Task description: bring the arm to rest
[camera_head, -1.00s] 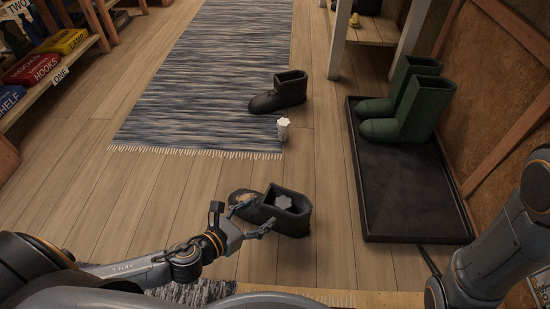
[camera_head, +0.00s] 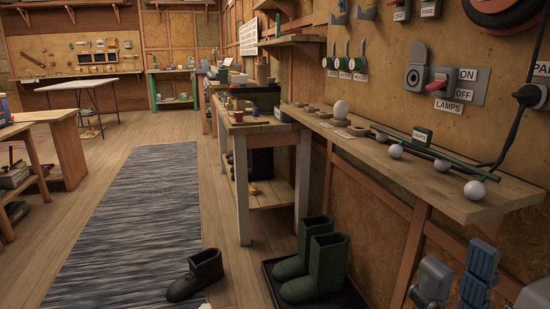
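Part of my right arm and gripper (camera_head: 456,282) shows at the lower right edge, as grey and blue pieces in front of the wall. It is cut off by the bottom of the picture, and I cannot tell whether its fingers are open or shut. I see nothing held in it. It is below the wall shelf and to the right of the green boots.
A wooden wall shelf (camera_head: 385,165) with several white balls juts out above my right gripper. Green boots (camera_head: 326,268) stand on a black tray (camera_head: 352,298).

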